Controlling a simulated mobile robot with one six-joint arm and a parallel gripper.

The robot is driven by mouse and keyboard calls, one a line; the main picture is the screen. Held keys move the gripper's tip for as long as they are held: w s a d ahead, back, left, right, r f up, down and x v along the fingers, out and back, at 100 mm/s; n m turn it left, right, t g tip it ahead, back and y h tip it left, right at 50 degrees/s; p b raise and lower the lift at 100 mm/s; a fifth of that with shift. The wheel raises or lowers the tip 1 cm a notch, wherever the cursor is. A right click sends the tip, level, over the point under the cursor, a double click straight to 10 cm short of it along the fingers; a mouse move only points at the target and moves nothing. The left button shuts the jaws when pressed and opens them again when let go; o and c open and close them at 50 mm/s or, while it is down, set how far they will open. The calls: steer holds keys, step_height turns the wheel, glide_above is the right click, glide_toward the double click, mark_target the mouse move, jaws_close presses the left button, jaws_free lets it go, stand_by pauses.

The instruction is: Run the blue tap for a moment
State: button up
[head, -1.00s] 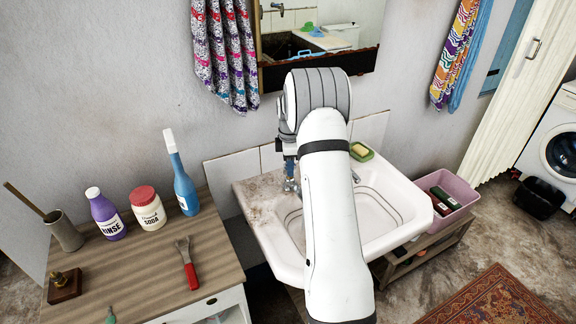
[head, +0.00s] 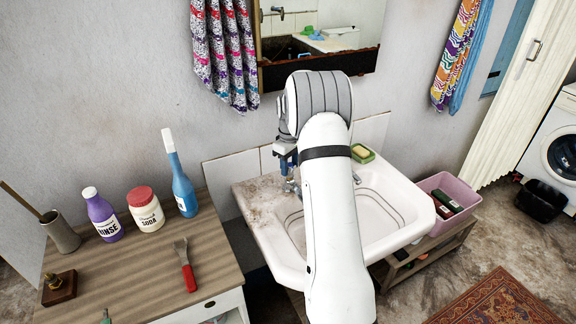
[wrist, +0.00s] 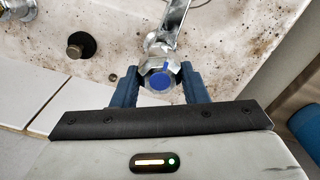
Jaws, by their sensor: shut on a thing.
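The blue tap (wrist: 159,80) shows in the wrist view as a chrome handle with a blue cap. My gripper (wrist: 160,84) has its two dark blue fingers on either side of the handle and is shut on it. The chrome spout (wrist: 178,18) runs away behind the handle over the stained white basin. In the head view my gripper (head: 287,160) is at the back left of the washbasin (head: 385,225), mostly hidden by my arm. A little chrome of the tap shows below it. I cannot tell whether water runs.
A green soap dish (head: 362,154) with soap sits on the basin's back edge. A wooden cabinet (head: 130,275) at left bears a blue bottle (head: 183,185), a purple bottle (head: 104,217), a soda jar (head: 147,212) and a red-handled brush (head: 187,268). A pink bin (head: 462,195) stands right.

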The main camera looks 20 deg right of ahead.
steer(key=shift+m, duration=0.3)
steer(key=o, duration=1)
steer(key=shift+r, duration=0.1)
step_height(320, 180, up, 8)
steer(key=shift+a+f+b, duration=0.1)
steer(key=shift+f+b, duration=0.05)
steer(key=shift+b, duration=0.2)
